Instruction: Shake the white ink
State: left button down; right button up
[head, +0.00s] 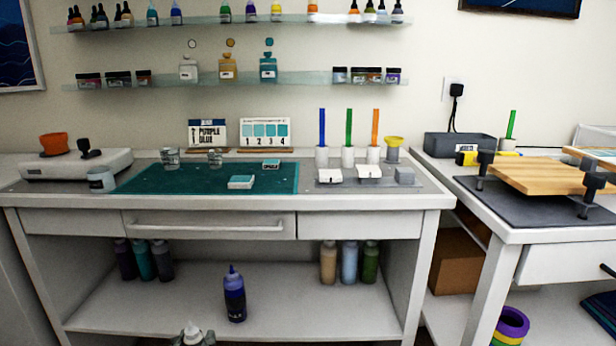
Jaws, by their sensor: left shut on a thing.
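A white bottle (192,332), which looks like the white ink, shows only its pointed top at the bottom edge of the head view. My left gripper (194,340) is shut around it, just in front of the workbench's lower shelf. Most of the gripper and the bottle's body are cut off by the frame edge, and no label shows. The tip points up. My right gripper is not in view.
A dark blue bottle (234,296) stands on the lower shelf (290,290), close behind the held bottle. Several other bottles stand further back. The workbench top (400,200) holds a teal mat (150,178), glasses and small blocks. A wooden board (540,175) lies at right.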

aim_at(190, 331)
pick_arm(q)
jog(key=r, duration=0.8)
jog(key=shift+w+r, duration=0.15)
jog(key=shift+w, duration=0.05)
notch_tip(190, 331, down, 8)
jog(key=shift+s+f, duration=0.15)
jog(key=shift+f, duration=0.05)
notch_tip(190, 331, up, 8)
jog(key=shift+r, duration=0.1)
notch_tip(190, 331, down, 8)
jog(key=shift+r, duration=0.1)
jog(key=shift+t, duration=0.3)
notch_tip(190, 331, up, 6)
jog(key=shift+r, duration=0.6)
notch_tip(190, 331, down, 6)
jog(key=shift+s+f, duration=0.1)
jog(key=shift+f, duration=0.1)
jog(key=shift+w+r, duration=0.1)
jog(key=shift+w, duration=0.1)
notch_tip(190, 331, up, 6)
jog(key=shift+f, duration=0.2)
notch_tip(190, 331, down, 7)
jog(key=shift+s+r, duration=0.15)
jog(key=shift+r, duration=0.2)
